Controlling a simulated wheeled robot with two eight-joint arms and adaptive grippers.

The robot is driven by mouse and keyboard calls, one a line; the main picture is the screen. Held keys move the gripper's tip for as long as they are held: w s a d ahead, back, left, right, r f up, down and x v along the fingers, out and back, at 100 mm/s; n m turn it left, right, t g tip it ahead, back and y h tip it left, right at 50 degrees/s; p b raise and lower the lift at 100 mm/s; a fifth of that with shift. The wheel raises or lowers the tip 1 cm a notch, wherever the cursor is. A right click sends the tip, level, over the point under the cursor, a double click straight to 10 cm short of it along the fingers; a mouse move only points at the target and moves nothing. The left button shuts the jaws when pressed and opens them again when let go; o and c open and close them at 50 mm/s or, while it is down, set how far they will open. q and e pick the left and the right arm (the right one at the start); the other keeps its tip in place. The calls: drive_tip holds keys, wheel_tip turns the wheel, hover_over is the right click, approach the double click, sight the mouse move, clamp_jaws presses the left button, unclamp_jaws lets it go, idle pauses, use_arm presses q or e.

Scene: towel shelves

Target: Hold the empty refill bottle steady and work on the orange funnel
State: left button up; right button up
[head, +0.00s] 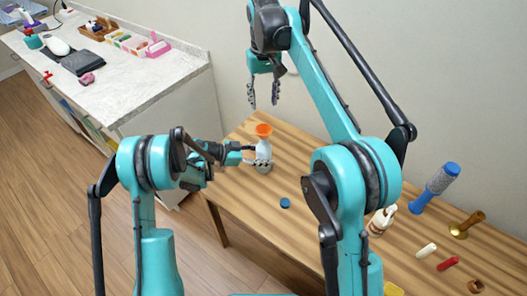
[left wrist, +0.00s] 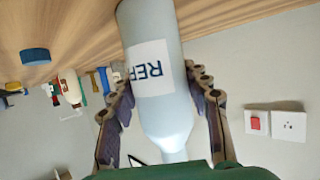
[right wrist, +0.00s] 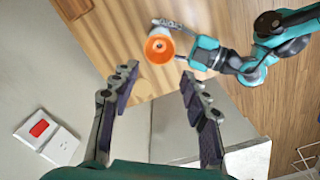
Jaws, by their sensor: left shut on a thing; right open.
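The pale refill bottle (head: 263,149) stands upright on the wooden table near its far left end. Its "REF" label shows in the left wrist view (left wrist: 150,72). My left gripper (head: 260,162) is shut around the bottle's body, one finger on each side. The orange funnel (head: 263,130) sits on top of the bottle, wide end up; the bottle's mouth is hidden under it. In the right wrist view I look down into the funnel (right wrist: 159,46). My right gripper (head: 263,105) is open and empty, above the funnel and apart from it.
A blue cap (head: 285,203) lies on the wooden table (head: 255,205) nearer me. A white counter (head: 130,75) with trays is at the left. The wall is close behind.

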sight(263, 129)
drive_tip(key=o, duration=0.4)
drive_tip(key=shift+f+n, duration=0.15)
drive_tip(key=shift+n, duration=0.25)
wheel_tip(263, 129, down, 3)
drive_tip(key=n, duration=0.9)
drive_tip(key=shift+w+f, duration=0.1)
wheel_tip(263, 129, down, 12)
drive_tip(key=shift+r, duration=0.1)
drive_tip(key=c, duration=1.3)
drive_tip(key=shift+c, duration=0.2)
drive_tip(key=shift+r, duration=2.75)
